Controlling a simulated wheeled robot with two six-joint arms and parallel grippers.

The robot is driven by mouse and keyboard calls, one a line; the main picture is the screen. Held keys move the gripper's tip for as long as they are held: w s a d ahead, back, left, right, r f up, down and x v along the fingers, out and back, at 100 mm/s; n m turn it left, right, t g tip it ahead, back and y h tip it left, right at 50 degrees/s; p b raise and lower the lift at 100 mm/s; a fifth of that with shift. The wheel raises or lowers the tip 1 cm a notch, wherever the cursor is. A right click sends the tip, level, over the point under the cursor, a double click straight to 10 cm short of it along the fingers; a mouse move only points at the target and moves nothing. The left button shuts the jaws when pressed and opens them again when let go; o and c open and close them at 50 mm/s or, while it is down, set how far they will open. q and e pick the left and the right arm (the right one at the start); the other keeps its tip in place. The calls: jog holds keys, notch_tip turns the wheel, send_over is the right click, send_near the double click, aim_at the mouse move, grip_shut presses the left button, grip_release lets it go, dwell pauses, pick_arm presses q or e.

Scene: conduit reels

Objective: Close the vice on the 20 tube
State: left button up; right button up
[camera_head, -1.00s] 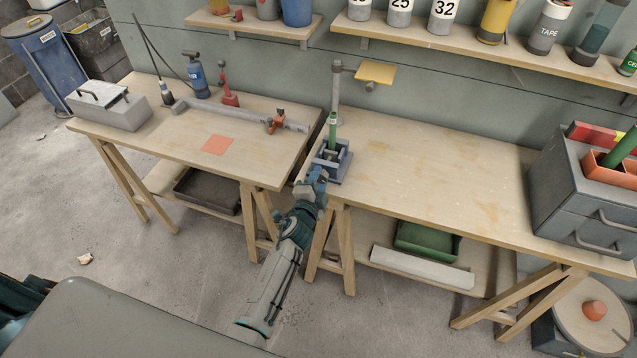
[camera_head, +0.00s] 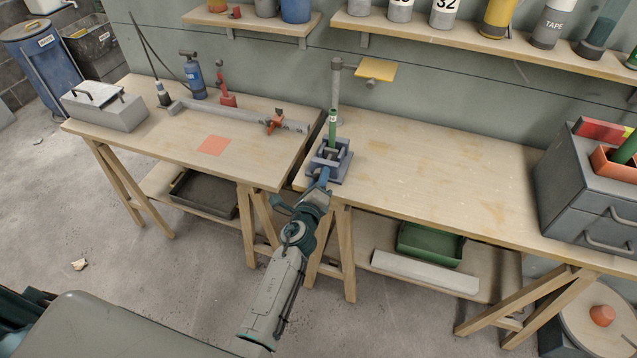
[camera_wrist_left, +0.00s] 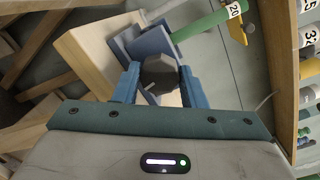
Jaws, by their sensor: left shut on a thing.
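The blue-grey vice (camera_head: 331,160) stands at the front left corner of the right bench. The green 20 tube (camera_head: 332,125) stands upright in it, with its white "20" label in the left wrist view (camera_wrist_left: 234,9). My left gripper (camera_head: 325,176) reaches the vice from the front. In the left wrist view, my left gripper's blue fingers (camera_wrist_left: 160,84) are shut on a dark many-sided knob (camera_wrist_left: 159,70) at the front of the vice. How tightly the jaws meet the tube cannot be told. My right gripper is not in view.
A grey post (camera_head: 336,85) stands behind the vice. A grey drawer cabinet (camera_head: 580,190) stands at right. The right bench's middle is clear.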

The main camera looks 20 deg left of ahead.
pick_arm(q)
jog(key=m, duration=0.1)
jog(key=m+b, duration=0.1)
jog(key=m, duration=0.2)
jog(key=shift+f+m+b, duration=0.25)
jog(key=shift+m+b, duration=0.05)
jog(key=m+b, duration=0.1)
jog(key=m, duration=0.2)
jog(key=shift+m+t, duration=0.3)
jog(key=shift+m, duration=0.1)
jog(key=m+b, duration=0.1)
jog(key=m, duration=0.3)
jog(key=shift+h, duration=0.3)
jog(key=shift+m+b, duration=0.45)
jog(key=shift+m, duration=1.05)
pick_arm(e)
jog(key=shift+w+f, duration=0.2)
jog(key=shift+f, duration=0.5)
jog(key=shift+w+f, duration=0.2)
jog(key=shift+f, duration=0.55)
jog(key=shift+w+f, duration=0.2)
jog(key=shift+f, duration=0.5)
pick_arm(q)
jog(key=o, duration=0.7)
jog(key=shift+t, duration=0.3)
